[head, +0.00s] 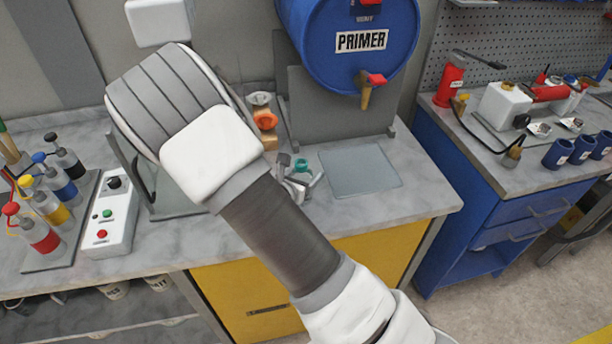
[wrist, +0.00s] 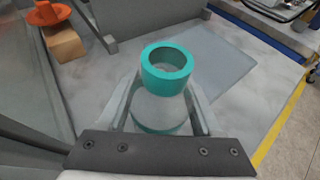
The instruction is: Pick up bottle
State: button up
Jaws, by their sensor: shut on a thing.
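A clear bottle with a teal ring-shaped top (wrist: 166,68) stands between the two fingers of my gripper (wrist: 163,105) in the wrist view. My gripper is shut on its see-through body, one finger on each side. In the head view the teal top (head: 301,166) shows just past my arm, with my gripper (head: 297,186) around it over the marble counter. My arm hides part of the gripper there. I cannot tell whether the bottle's base touches the counter.
A grey-blue plate (head: 360,170) lies right of the bottle. A blue primer drum (head: 350,45) with a tap overhangs the back. A control box (head: 108,215) and several ink bottles (head: 45,205) stand at left.

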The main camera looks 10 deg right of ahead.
aim_at(303, 165)
notch_tip(303, 165, up, 4)
jog(key=shift+p, duration=1.2)
jog(key=s+d+r+p, duration=0.4)
jog(key=s+d+r, duration=0.1)
jog(key=s, duration=0.3)
jog(key=shift+d+r, duration=0.35)
jog(key=shift+r, duration=0.15)
jog(key=p, duration=0.3)
jog(key=s+p, duration=0.1)
jog(key=p, duration=0.2)
jog(key=shift+s+d+r+p, duration=0.2)
jog(key=shift+d+r+p, duration=0.05)
jog(key=shift+d+p, duration=0.15)
jog(key=shift+f, duration=0.1)
